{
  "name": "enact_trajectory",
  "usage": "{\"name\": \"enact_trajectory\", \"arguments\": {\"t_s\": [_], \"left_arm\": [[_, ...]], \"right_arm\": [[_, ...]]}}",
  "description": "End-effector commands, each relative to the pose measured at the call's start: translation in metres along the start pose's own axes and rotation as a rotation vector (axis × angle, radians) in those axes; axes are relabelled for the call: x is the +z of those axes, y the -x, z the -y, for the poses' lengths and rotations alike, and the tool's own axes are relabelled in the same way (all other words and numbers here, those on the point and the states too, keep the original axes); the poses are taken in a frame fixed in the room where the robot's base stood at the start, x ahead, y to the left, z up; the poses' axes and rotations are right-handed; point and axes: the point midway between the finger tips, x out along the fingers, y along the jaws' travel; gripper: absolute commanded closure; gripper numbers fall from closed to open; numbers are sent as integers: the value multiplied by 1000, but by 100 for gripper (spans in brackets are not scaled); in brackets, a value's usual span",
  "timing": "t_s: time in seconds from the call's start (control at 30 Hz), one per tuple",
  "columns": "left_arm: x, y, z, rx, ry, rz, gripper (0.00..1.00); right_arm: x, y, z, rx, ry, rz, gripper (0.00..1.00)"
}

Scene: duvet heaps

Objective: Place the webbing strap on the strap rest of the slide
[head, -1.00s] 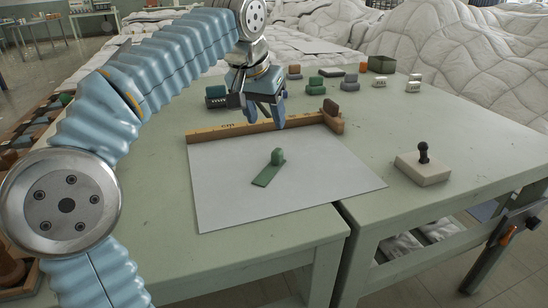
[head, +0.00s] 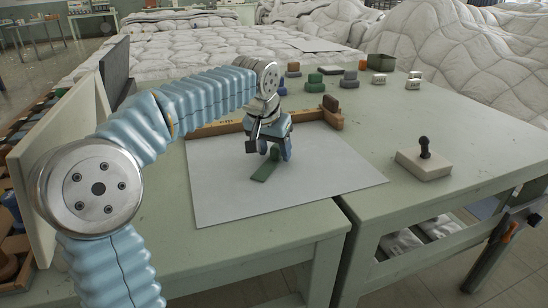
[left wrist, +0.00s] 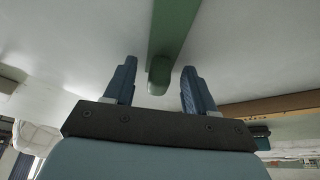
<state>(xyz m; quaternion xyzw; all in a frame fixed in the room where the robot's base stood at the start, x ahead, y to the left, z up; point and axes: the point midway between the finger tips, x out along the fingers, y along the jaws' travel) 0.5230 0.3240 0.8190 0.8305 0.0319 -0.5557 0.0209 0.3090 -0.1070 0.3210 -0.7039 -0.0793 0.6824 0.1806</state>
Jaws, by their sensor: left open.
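A green piece (head: 264,172), a flat strip with a raised rounded knob at its far end, lies on the white sheet (head: 330,180). My left gripper (head: 275,155) is low over its knob end, open. In the left wrist view the green strip (left wrist: 176,28) runs in from the top, and its rounded end lies between the two spread fingers (left wrist: 159,68), with gaps on both sides. I cannot tell which thing is the webbing strap or the strap rest. My right gripper is not in view.
A wooden rule (head: 222,126) runs along the sheet's far edge, with a brown block (head: 331,103) at its right end. A cream block with a black knob (head: 424,164) stands right. Several small coloured blocks and a dark open box (head: 381,62) stand farther back.

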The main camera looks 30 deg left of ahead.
Motion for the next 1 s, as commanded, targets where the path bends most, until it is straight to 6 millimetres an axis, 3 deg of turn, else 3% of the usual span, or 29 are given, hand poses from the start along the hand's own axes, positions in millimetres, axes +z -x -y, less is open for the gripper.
{"name": "enact_trajectory", "arguments": {"t_s": [0.2,0.53,0.83,1.0], "left_arm": [[0,0,0,0,0,-1,48],[0,0,0,1,1,-1,98],[-2,3,0,1,1,-2,100],[-9,20,-1,2,0,-5,100]], "right_arm": [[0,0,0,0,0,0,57],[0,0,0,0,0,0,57],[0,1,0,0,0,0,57],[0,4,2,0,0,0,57]]}}
